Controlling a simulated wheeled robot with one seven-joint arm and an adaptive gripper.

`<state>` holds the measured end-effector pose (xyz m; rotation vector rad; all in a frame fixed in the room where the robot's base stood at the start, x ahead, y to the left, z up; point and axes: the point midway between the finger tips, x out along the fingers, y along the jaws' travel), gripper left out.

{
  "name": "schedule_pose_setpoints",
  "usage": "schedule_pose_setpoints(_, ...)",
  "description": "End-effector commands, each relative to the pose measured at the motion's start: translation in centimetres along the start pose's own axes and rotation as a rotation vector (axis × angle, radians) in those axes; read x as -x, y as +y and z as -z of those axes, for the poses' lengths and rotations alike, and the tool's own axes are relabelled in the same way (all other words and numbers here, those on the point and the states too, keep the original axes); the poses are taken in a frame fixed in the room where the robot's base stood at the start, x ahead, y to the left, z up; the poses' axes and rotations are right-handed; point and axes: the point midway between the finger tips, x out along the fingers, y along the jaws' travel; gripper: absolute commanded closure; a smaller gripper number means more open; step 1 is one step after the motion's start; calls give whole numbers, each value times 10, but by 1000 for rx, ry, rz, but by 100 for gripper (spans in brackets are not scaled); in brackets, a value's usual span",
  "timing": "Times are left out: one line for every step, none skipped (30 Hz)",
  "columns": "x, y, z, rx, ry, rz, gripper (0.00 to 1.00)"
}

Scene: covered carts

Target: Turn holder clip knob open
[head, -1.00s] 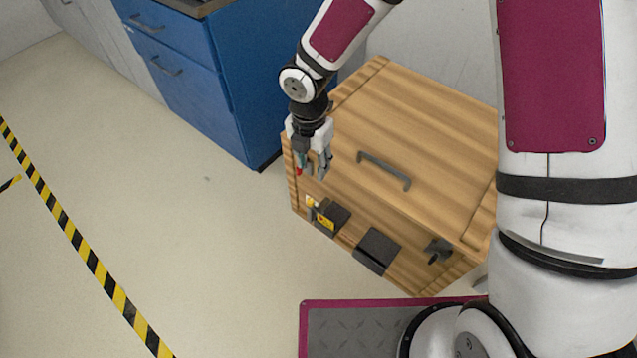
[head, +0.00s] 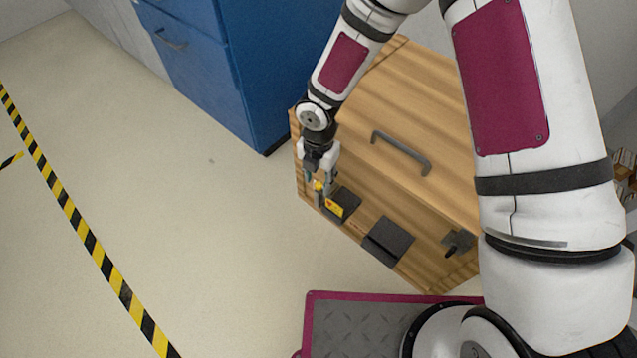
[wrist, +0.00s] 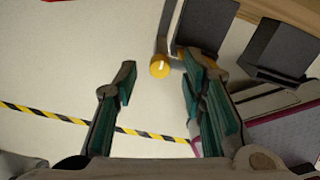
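A small round yellow knob with a white mark (wrist: 160,66) shows in the wrist view at the end of a thin grey bar. In the head view the yellow knob (head: 318,186) is at the left end of the wooden cart's front, partly hidden by my fingers. My gripper (wrist: 161,70) is open, with the knob in the gap between its fingertips in the wrist view. No finger clearly touches it; the depth is hard to tell. My gripper (head: 320,182) points down in the head view. A dark holder with a yellow label (head: 342,204) is just right of the knob.
The wooden cart (head: 365,95) has a grey lid handle (head: 401,151), a second dark holder (head: 388,241) and a dark knob (head: 458,241) on its front. A blue cabinet (head: 205,75) stands behind left. The floor left of the cart is clear.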

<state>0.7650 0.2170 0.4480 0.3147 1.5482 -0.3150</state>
Motion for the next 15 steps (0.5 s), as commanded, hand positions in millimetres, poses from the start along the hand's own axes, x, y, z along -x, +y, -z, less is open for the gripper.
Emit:
schedule_pose_setpoints(-6, 0, 0, 1, 0, 0, 62)
schedule_pose_setpoints(-7, 1, 0, 1, 0, -1, 62)
schedule_pose_setpoints(-9, 1, 0, 1, 0, -1, 62)
schedule_pose_setpoints(-10, 0, 0, 1, 0, -1, 62)
schedule_pose_setpoints(-10, 0, 0, 0, -1, 0, 62)
schedule_pose_setpoints(-11, 0, 0, 0, -1, 0, 62)
schedule_pose_setpoints(-11, 0, 0, 0, -1, 0, 62)
schedule_pose_setpoints(-11, 0, 0, 0, -1, 0, 62)
schedule_pose_setpoints(-11, 0, 0, 0, -1, 0, 62)
schedule_pose_setpoints(-11, 0, 0, 0, -1, 0, 62)
schedule_pose_setpoints(-11, 0, 0, 0, -1, 0, 62)
schedule_pose_setpoints(-11, 0, 0, 0, -1, 0, 62)
schedule_pose_setpoints(-11, 0, 0, 0, -1, 0, 62)
schedule_pose_setpoints(-11, 0, 0, 0, -1, 0, 67)
schedule_pose_setpoints(-11, 0, 0, 0, -1, 0, 76)
